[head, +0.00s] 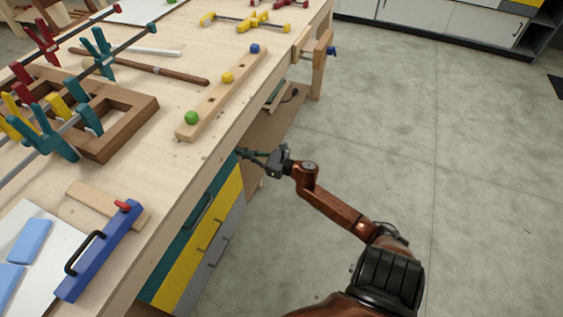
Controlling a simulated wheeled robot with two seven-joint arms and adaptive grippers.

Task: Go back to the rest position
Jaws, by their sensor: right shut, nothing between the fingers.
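My right gripper (246,153) shows in the head view at the end of my brown arm, which comes in from the lower right. It is beside the front edge of the workbench (175,188), near the top of the coloured drawers. Its fingers are shut and small in the picture, with nothing seen between them. I cannot tell whether it touches the bench. My left gripper is not in view.
The bench holds a brown wooden frame with clamps (115,142), a pegged wooden strip (218,97) and a blue tool (98,252). Drawers (198,240) are under the bench edge. The grey floor (440,150) to the right is clear.

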